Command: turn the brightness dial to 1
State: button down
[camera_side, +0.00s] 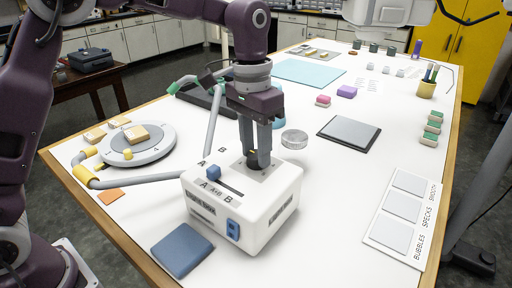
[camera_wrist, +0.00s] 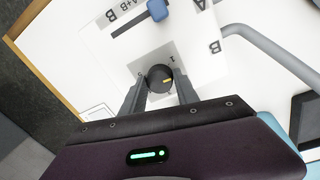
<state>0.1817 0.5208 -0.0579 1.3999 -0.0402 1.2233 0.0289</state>
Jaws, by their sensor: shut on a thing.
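The white light box (camera_side: 240,212) stands on the table with a blue slider knob (camera_side: 213,172), A, A+B and B labels, and a blue switch (camera_side: 233,229) on its front. My gripper (camera_side: 258,160) points down over the back part of its top. In the wrist view the dark round brightness dial (camera_wrist: 160,79) with a yellow mark sits on a grey plate (camera_wrist: 185,58). My gripper's fingers (camera_wrist: 160,92) are on both sides of the dial and shut on it. The yellow mark points to the right in that view.
A round grey turntable (camera_side: 140,147) with wooden blocks stands at the left, beside a grey jointed lamp arm (camera_side: 135,182). A blue cloth-like pad (camera_side: 182,250) lies in front of the box. A clear dish (camera_side: 294,139) and a grey plate (camera_side: 349,133) lie behind it.

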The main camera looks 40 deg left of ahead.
aim_at(253, 154)
jog(key=n, duration=0.6)
jog(key=shift+n, duration=0.4)
dwell(0.4)
jog(key=c, duration=0.9)
grip_release()
jog(key=r, duration=0.7)
jog(key=shift+s+a, duration=0.15)
jog(key=shift+a, duration=0.05)
jog(key=shift+r, duration=0.1)
